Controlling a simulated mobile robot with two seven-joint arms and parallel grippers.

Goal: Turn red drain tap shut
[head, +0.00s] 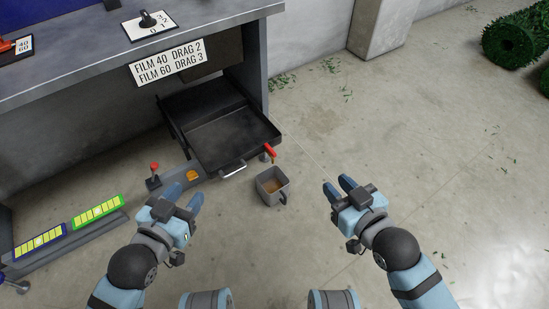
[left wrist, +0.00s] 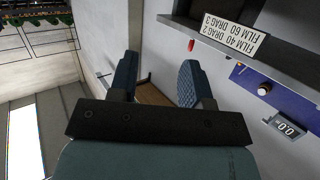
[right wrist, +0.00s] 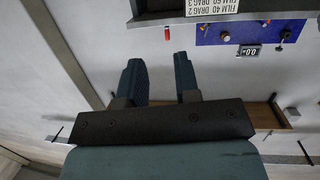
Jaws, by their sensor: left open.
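The red drain tap (head: 270,150) sticks out at the front right corner of a dark tray (head: 225,135) pulled out from under the bench. A thin brownish streak shows just below the tap. A grey bucket (head: 284,190) with brown contents stands on the floor beneath it. My left gripper (head: 182,197) is open and empty, left of the bucket. My right gripper (head: 338,187) is open and empty, right of the bucket. Neither touches the tap. Small red parts show in both wrist views, but I cannot tell whether they are the tap.
The tray has a metal front handle (head: 233,170). A low rail with a red-knobbed lever (head: 154,173) and green (head: 97,211) and blue (head: 40,242) gauges lies at left. The bench (head: 75,62) overhangs, with a label (head: 168,62).

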